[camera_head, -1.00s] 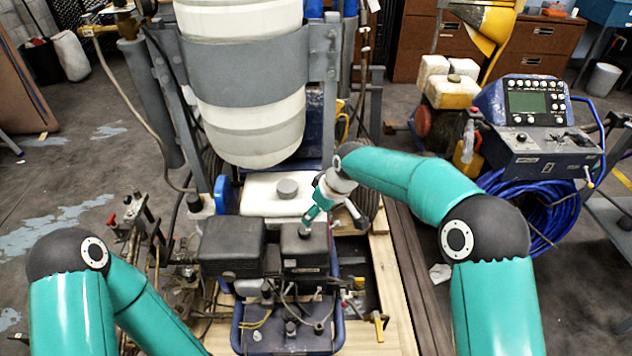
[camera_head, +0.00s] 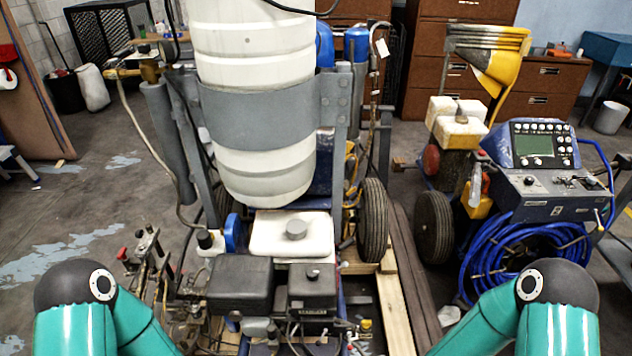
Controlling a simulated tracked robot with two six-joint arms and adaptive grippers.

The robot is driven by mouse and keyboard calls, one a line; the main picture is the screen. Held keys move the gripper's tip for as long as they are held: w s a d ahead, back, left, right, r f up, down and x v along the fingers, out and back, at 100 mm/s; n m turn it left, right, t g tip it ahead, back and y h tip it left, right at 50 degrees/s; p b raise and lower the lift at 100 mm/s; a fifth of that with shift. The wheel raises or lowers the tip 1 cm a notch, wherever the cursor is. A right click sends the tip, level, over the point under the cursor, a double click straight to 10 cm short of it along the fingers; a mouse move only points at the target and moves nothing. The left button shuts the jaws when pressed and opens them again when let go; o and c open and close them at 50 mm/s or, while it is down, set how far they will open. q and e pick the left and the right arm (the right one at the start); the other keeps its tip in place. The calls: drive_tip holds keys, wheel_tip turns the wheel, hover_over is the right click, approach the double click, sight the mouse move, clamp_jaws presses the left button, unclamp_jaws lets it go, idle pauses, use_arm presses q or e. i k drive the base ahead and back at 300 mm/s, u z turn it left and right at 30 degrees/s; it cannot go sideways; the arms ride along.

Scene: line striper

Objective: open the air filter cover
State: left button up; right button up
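The engine sits low in the middle of the head view. On it are two black boxes side by side: a larger ribbed box (camera_head: 240,285) on the left and a smaller box (camera_head: 313,290) with a small knob on top on the right. The smaller one looks like the air filter housing, and its top appears in place; I cannot make out any gap. My left and right arms show only as teal links with black elbows at the lower corners. Both grippers are out of the picture, and nothing touches the engine boxes.
A white fuel tank (camera_head: 292,235) with a grey cap is behind the boxes, below a big white drum (camera_head: 260,160). Wooden planks (camera_head: 395,305) lie right of the engine. A blue control unit (camera_head: 540,185) with coiled blue hose stands further right. Hoses and levers crowd the left.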

sight(302, 292)
drive_tip(key=u, duration=0.35)
drive_tip(key=k, duration=0.75)
drive_tip(key=u, duration=0.85)
drive_tip(key=i, duration=0.5)
drive_tip(key=z, duration=0.15)
